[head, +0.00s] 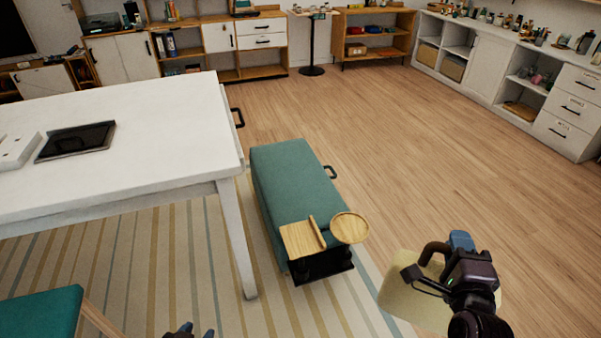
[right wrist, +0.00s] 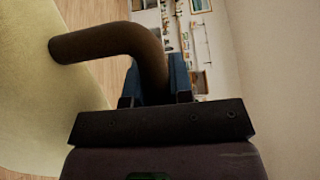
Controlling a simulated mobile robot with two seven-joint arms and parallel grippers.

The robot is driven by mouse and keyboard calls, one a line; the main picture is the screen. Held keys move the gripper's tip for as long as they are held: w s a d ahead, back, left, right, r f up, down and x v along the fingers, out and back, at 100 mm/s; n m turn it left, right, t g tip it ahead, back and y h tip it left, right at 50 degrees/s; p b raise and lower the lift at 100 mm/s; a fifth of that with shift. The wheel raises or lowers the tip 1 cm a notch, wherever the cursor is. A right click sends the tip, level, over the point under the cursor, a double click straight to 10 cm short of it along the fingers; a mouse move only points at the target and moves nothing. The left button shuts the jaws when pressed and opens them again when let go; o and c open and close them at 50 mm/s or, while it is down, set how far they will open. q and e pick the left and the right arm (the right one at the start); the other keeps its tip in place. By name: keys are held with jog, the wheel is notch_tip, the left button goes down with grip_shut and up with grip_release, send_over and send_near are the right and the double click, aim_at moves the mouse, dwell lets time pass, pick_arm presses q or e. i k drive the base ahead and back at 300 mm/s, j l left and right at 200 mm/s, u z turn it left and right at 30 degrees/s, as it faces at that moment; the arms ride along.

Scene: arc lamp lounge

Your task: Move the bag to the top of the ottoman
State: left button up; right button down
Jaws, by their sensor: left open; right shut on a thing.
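My right gripper (head: 447,247) is at the lower right of the head view, shut on the dark curved handle of the bag (head: 410,302). The bag is pale yellow and hangs below and left of the gripper; the gripper and arm hide part of it. The right wrist view shows the handle (right wrist: 115,42) between the blue fingers and the pale bag side (right wrist: 40,100) at left. The teal ottoman (head: 290,180) stands left of the bag, apart from it. My left gripper (head: 190,331) is open and empty at the bottom edge, mostly out of view.
A wooden board (head: 302,238) and a round wooden tray (head: 350,228) sit at the ottoman's near end. A white table (head: 110,165) stands close on its left. A teal seat (head: 40,312) is at lower left. The wooden floor (head: 400,150) to the right is clear.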

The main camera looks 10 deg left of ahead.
aim_at(307, 202)
jog(key=i+u, duration=0.2)
jog(key=u, duration=0.2)
jog(key=i+l+u, duration=0.15)
jog(key=u, duration=0.25)
jog(key=i+l+u, duration=0.5)
jog(key=i+u, duration=0.15)
